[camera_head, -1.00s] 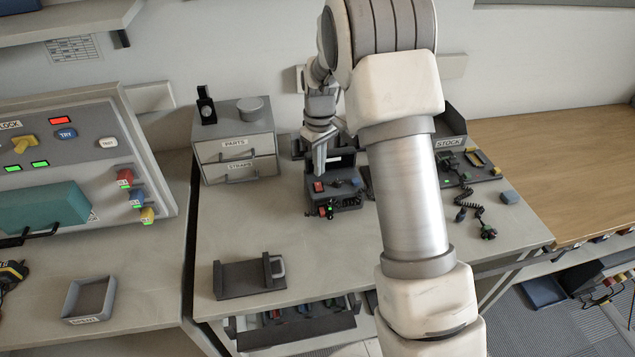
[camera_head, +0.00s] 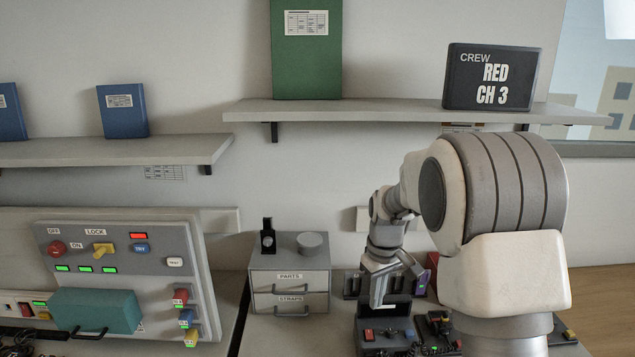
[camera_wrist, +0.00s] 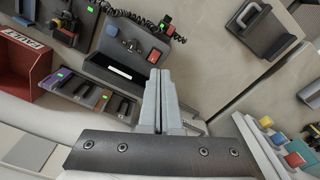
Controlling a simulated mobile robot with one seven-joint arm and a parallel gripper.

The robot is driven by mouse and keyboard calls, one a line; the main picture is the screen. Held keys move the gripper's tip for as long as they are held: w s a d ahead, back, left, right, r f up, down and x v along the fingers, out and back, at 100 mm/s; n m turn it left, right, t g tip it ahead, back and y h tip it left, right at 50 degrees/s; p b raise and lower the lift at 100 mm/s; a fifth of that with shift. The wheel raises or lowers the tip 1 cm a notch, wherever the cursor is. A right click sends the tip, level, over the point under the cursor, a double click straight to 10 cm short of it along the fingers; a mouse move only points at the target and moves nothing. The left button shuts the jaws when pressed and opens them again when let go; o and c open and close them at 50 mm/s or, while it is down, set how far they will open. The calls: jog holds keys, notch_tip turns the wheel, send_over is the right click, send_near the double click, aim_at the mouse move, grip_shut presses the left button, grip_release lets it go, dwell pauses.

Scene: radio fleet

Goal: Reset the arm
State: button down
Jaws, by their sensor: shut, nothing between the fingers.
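My gripper (camera_head: 379,303) hangs at the end of my bent arm, above the black device (camera_head: 387,335) with red and blue controls on the bench. In the wrist view my gripper (camera_wrist: 159,75) has its two grey fingers side by side and touching, with nothing between them. The fingertips point toward the same black device (camera_wrist: 130,50) and appear apart from it, though the gap is hard to judge. My arm hides part of the bench's right side in the head view.
A grey drawer box (camera_head: 290,275) marked PARTS and STRAPS stands left of my gripper. A control panel (camera_head: 130,255) stands further left. A shelf (camera_head: 370,108) with a green binder (camera_head: 306,60) and CREW sign (camera_head: 490,77) is above. A red FAULT bin (camera_wrist: 25,75) shows in the wrist view.

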jog(key=s+r+m+t, duration=0.4)
jog(key=s+r, duration=1.2)
jog(key=s, duration=0.3)
jog(key=s+m+t, duration=0.1)
jog(key=s, duration=0.8)
jog(key=shift+f, duration=0.45)
